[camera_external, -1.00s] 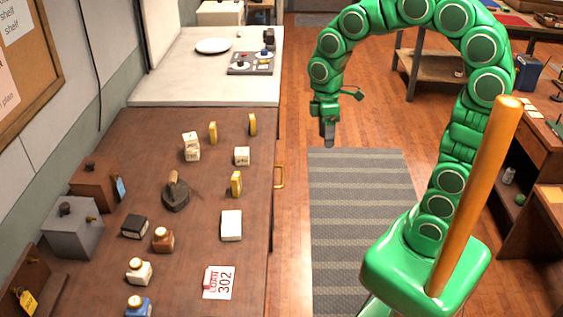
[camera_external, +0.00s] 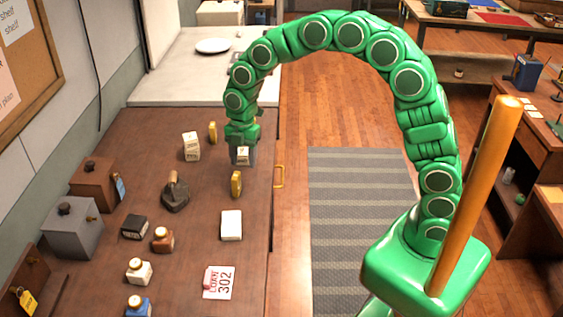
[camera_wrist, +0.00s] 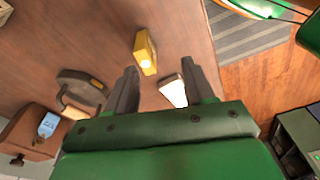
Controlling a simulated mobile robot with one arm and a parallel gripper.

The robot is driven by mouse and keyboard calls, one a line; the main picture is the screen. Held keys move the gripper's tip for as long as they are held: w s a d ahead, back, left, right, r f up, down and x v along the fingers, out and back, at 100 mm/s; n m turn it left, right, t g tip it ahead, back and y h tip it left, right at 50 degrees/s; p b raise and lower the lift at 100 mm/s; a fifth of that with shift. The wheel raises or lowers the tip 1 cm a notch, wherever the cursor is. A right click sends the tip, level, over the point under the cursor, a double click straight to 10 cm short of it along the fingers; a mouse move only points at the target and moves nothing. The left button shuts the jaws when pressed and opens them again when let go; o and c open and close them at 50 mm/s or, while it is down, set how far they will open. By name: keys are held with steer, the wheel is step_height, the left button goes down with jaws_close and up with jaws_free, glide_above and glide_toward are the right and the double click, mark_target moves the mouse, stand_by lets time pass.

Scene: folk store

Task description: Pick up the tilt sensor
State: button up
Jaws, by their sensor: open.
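I cannot tell by its looks which small item is the tilt sensor. My gripper (camera_external: 242,158) is over the right part of the brown table in the external view, fingers pointing down. A small pale cube with marks (camera_external: 243,153) shows in line with the fingers; contact cannot be judged. In the wrist view my gripper (camera_wrist: 162,82) is open. A yellow block (camera_wrist: 146,52) lies beyond the fingertips, and a white block (camera_wrist: 173,92) shows between the fingers. In the external view a yellow block (camera_external: 236,184) and a white block (camera_external: 231,225) stand nearer the camera.
The brown table (camera_external: 195,260) also holds a dark iron-like object (camera_external: 175,192), a lettered block (camera_external: 191,146), another yellow piece (camera_external: 213,132), small bottles (camera_external: 139,270) and a 302 card (camera_external: 219,282). Boxes (camera_external: 72,228) line the left side. Floor lies right of the table edge.

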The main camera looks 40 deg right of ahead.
mark_target(236, 175)
steer(key=shift+w+a+f+n, duration=0.65)
steer(key=shift+a+f, duration=0.1)
steer(key=shift+a, duration=0.15)
steer(key=shift+s+a+f, duration=0.1)
steer(key=shift+a+f, duration=0.1)
steer(key=shift+f, duration=1.7)
steer(key=shift+s+a+f, duration=0.1)
steer(key=shift+a+f, duration=0.1)
steer(key=shift+f, duration=1.7)
steer(key=shift+c, duration=0.3)
jaws_close()
